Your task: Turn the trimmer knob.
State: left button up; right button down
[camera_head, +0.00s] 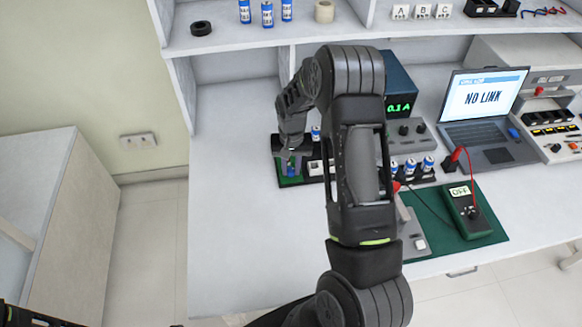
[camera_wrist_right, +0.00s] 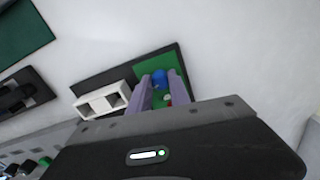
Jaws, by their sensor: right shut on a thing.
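A small blue trimmer knob (camera_wrist_right: 159,76) stands on a green board (camera_wrist_right: 178,62), which lies on a black base on the bench. The board also shows in the head view (camera_head: 288,181), partly under my right gripper (camera_head: 291,165). In the right wrist view the two purple-grey fingers of my right gripper (camera_wrist_right: 161,82) stand on either side of the knob and are shut on it. A small red part (camera_wrist_right: 168,97) shows between the fingers nearer the palm. In the head view the knob is mostly hidden by the gripper. My left gripper is not in view.
A white two-compartment block (camera_wrist_right: 103,100) sits beside the board. To the right are a meter reading 0.1 A (camera_head: 400,107), a laptop showing NO LINK (camera_head: 483,98), and a green multimeter (camera_head: 467,211) on a mat. The bench front left (camera_head: 240,240) is clear.

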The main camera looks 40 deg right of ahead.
aim_at(292, 170)
jog(key=shift+f+n+b, duration=0.25)
jog(key=shift+n+b, duration=0.55)
jog(key=shift+b, duration=0.15)
jog(key=shift+r+n, duration=0.15)
jog(key=shift+n, duration=0.15)
jog(key=shift+r, duration=0.1)
jog(key=c, duration=1.2)
grip_release()
jog(key=shift+r, duration=0.1)
notch_tip(292, 170, up, 7)
jog(key=shift+f+b, duration=0.15)
jog(key=shift+b, duration=0.5)
jog(key=shift+r, duration=0.45)
